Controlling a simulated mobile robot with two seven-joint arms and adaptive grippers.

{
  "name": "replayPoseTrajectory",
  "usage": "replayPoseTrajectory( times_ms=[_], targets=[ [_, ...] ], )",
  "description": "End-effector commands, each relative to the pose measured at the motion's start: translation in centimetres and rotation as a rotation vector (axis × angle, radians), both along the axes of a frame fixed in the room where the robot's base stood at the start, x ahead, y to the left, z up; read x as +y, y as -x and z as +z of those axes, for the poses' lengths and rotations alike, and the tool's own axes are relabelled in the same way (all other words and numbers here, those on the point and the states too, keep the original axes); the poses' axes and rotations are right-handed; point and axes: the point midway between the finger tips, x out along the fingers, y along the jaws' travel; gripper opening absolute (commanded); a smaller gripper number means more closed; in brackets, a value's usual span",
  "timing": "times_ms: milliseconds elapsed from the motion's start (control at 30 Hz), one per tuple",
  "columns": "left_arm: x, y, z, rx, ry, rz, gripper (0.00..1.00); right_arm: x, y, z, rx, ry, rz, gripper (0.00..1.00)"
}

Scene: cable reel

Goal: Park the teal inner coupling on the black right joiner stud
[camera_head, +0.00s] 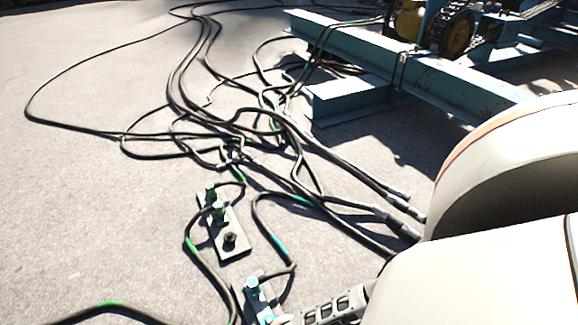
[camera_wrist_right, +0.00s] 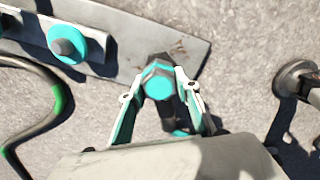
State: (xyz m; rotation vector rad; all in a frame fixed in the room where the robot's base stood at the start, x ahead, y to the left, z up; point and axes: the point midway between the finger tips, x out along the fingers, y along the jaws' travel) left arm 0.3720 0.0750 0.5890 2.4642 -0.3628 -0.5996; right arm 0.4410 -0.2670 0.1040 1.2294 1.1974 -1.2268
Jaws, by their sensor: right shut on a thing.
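In the right wrist view my right gripper (camera_wrist_right: 160,95) is shut on a dark coupling with a teal end (camera_wrist_right: 159,85). The held coupling overlaps the lower edge of a grey plate (camera_wrist_right: 130,38); I cannot tell whether it touches the plate or a stud. A grey stud in a teal ring (camera_wrist_right: 67,44) stands further left on that plate. In the head view my right gripper (camera_head: 282,319) is at the bottom edge, beside a teal-topped coupling (camera_head: 252,285) on the near plate. A bare black stud (camera_head: 230,238) shows on the farther plate (camera_head: 235,254). My left gripper is not in view.
Two green-topped couplings (camera_head: 219,210) stand on the farther plate. Black cables (camera_head: 190,80) with green and teal bands loop across the ground. A blue steel beam (camera_head: 420,75) lies at upper right. A dark round foot (camera_wrist_right: 295,78) is right of the gripper. Ground at left is mostly clear.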

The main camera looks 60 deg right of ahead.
Motion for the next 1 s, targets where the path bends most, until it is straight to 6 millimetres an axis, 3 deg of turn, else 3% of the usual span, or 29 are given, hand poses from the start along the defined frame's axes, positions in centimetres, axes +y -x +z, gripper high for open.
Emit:
replayPoseTrajectory(
  times_ms=[533, 1000],
  targets=[
    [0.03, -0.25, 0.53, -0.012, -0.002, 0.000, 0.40, -0.05, 0.08, 0.02, 0.000, 0.000, -0.001, 0.06],
    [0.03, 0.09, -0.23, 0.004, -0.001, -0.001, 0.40, -0.01, 0.25, -0.70, 0.002, 0.000, -0.001, 0.06]
  ],
)
